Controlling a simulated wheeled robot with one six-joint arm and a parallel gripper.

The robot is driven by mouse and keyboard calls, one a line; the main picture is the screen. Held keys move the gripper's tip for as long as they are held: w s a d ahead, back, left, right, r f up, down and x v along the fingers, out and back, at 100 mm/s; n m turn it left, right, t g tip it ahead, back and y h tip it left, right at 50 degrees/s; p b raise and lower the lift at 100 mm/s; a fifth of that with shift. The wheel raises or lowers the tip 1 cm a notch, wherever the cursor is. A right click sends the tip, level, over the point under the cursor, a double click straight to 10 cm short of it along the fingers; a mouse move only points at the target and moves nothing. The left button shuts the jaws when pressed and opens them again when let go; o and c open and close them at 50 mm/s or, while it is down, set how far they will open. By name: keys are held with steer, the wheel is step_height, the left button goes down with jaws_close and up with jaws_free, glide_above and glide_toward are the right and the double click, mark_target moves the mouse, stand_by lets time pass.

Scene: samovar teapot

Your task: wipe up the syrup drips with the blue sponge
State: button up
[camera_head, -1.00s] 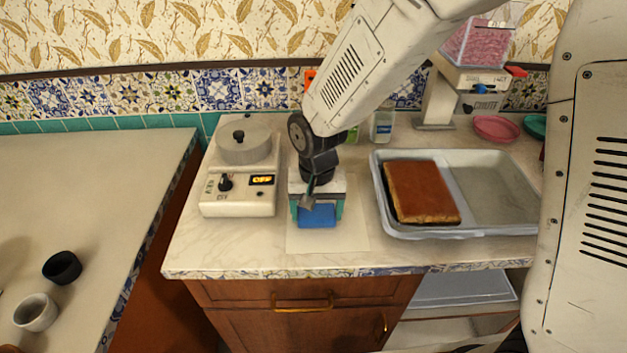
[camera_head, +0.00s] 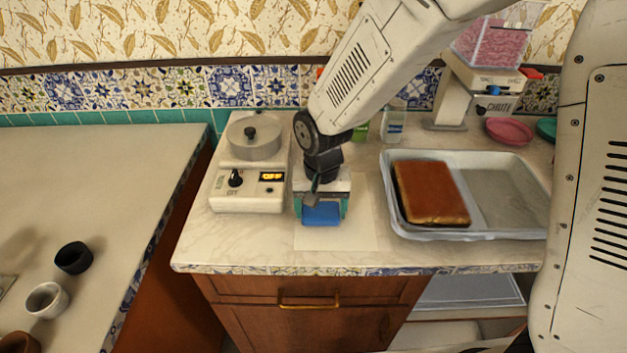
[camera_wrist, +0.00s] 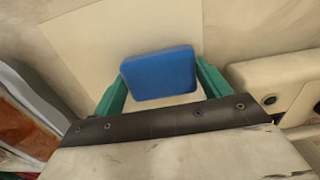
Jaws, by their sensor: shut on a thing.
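The blue sponge (camera_head: 321,214) is held between the teal fingers of my gripper (camera_head: 320,210), over the pale sheet on the counter. In the wrist view the sponge (camera_wrist: 159,74) sits between the two fingertips of my gripper (camera_wrist: 160,80). I cannot tell whether the sponge touches the sheet. No syrup drips can be made out in either view; my arm and gripper cover part of the counter.
A pale sheet (camera_head: 350,238) lies under the gripper. A white hotplate with a pot (camera_head: 247,190) stands close at left. A metal tray (camera_head: 480,235) with a brown cake slab (camera_head: 432,190) is at right. Two cups, one black (camera_head: 73,258) and one white (camera_head: 46,300), stand on the left counter.

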steer(key=shift+a, duration=0.3)
steer(key=shift+r, duration=4.1)
